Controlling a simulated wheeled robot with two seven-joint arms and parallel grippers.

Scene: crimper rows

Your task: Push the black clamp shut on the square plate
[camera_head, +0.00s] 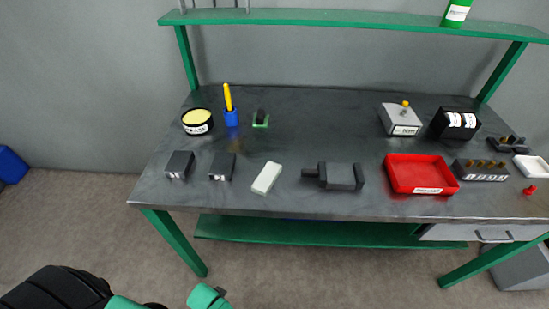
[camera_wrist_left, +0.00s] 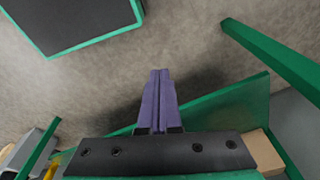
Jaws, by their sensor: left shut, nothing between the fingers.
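A small square green plate (camera_head: 257,124) lies on the back left of the workbench in the head view. A small black piece, which looks like the black clamp (camera_head: 262,116), stands on it. Whether the clamp is open or shut is too small to tell. My left gripper (camera_wrist_left: 159,72) shows in the left wrist view with its purple fingers together and empty. It points at the floor and is away from the plate and clamp, which that view does not show. My right gripper is not in view.
Beside the plate stand a blue holder (camera_head: 231,118) with a yellow handle and a round yellow-topped tin (camera_head: 197,122). Two black blocks (camera_head: 179,164) (camera_head: 222,166), a white block (camera_head: 266,178), a grey vise (camera_head: 340,176) and a red tray (camera_head: 420,190) line the front. A green shelf (camera_head: 340,17) spans above.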

